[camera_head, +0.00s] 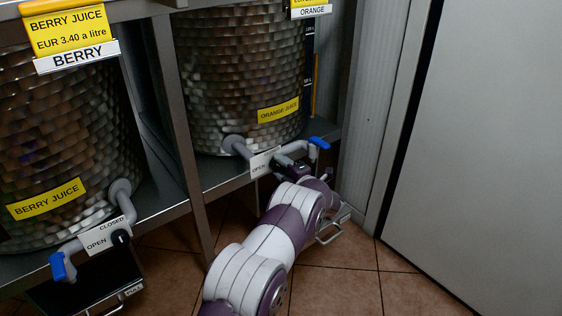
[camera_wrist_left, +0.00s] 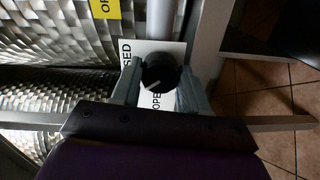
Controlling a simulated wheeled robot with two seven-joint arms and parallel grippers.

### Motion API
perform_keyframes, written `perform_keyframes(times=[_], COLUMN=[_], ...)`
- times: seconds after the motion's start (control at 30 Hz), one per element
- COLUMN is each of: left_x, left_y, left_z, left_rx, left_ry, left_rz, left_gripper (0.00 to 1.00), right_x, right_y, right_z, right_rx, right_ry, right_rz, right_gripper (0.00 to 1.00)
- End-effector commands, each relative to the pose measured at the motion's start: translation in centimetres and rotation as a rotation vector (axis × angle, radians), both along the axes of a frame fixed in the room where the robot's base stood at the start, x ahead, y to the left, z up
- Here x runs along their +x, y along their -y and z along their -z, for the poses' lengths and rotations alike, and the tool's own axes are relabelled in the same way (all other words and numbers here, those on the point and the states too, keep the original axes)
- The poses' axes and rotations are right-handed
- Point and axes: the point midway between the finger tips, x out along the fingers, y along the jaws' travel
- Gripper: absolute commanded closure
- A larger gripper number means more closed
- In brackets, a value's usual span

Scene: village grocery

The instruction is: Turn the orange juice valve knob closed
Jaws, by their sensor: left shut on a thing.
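The orange juice valve knob (camera_wrist_left: 159,70) is black and round with a short pale line, set over a white sign (camera_wrist_left: 178,50) with partly hidden CLOSED and OPEN words. The line slants to the lower left in the left wrist view. My left gripper (camera_wrist_left: 158,86) is shut on the knob, one finger on each side. In the head view the left gripper (camera_head: 291,166) is at the orange juice valve, below the metal barrel (camera_head: 240,80) with the ORANGE JUICE label (camera_head: 278,110). The knob itself is hidden there. The blue spout handle (camera_head: 319,143) shows beyond the gripper.
On the left stands a berry juice barrel (camera_head: 60,130) with its own black knob (camera_head: 121,238) and blue spout handle (camera_head: 62,266). A metal rack post (camera_head: 180,130) stands between the barrels. A grey wall panel (camera_head: 490,130) is on the right. Tiled floor (camera_head: 350,290) is clear below.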

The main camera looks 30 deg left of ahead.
Motion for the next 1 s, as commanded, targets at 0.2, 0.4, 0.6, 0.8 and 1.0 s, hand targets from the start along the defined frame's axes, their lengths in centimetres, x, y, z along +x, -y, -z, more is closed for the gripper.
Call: perform_keyframes(times=[0.2,0.4,0.6,0.8,1.0], left_x=[0.0,0.0,0.0,0.0,0.1], left_y=[0.1,0.1,0.1,0.1,0.1], left_z=[-0.2,-0.1,0.0,0.1,0.1], left_rx=[0.078,0.144,0.198,0.236,0.256], left_ry=[-0.189,-0.351,-0.483,-0.575,-0.623], left_rz=[0.000,0.001,0.001,0.002,0.002], left_gripper=[0.86,0.86,0.86,0.86,0.86], right_x=[0.0,0.0,0.0,0.0,0.0], right_y=[0.0,0.0,0.0,0.0,0.0], right_z=[-1.7,-2.6,-3.1,-3.5,-3.6], right_rx=[0.000,0.000,0.000,0.000,0.000], right_ry=[0.000,0.000,0.000,0.000,0.000], right_rz=[0.000,0.000,0.000,0.000,0.000], right_gripper=[1.00,1.00,1.00,1.00,1.00])
